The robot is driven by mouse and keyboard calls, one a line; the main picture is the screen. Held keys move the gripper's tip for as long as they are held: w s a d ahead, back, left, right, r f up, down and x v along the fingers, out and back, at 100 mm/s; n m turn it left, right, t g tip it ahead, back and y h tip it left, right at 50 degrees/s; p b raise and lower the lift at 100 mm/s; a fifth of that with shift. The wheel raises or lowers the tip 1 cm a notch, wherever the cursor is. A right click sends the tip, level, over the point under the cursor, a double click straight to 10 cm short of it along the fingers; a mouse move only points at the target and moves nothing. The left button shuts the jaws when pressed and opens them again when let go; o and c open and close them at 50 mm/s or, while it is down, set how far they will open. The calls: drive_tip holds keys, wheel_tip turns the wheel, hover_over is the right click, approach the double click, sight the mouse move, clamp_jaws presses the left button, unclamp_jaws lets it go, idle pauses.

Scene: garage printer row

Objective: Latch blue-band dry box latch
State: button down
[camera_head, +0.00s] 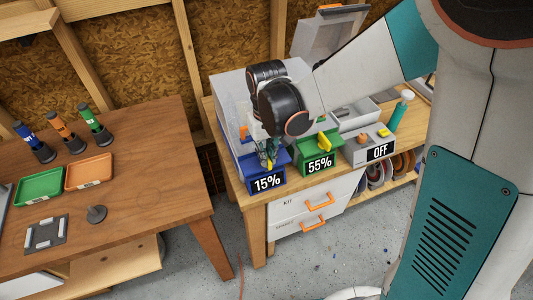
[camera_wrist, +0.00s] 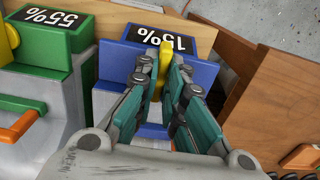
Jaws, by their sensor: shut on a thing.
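The blue-band dry box (camera_head: 251,177) stands on the wooden bench, with a "15%" display on its front; it also shows in the wrist view (camera_wrist: 115,62). Its yellow latch (camera_wrist: 165,62) stands out from the blue front between my fingertips. My gripper (camera_wrist: 166,75) is shut on this latch, with a finger on each side. In the head view my gripper (camera_head: 269,156) comes down over the blue front and hides most of the latch. The lower part of the latch is hidden between the fingers in the wrist view.
The green-band dry box (camera_head: 306,153), reading "55%" and with its own yellow latch, stands close beside. A grey box reading "OFF" (camera_head: 368,150) is further right.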

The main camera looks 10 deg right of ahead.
drive_tip(key=c, duration=1.7)
unclamp_jaws()
drive_tip(key=shift+n, duration=0.3)
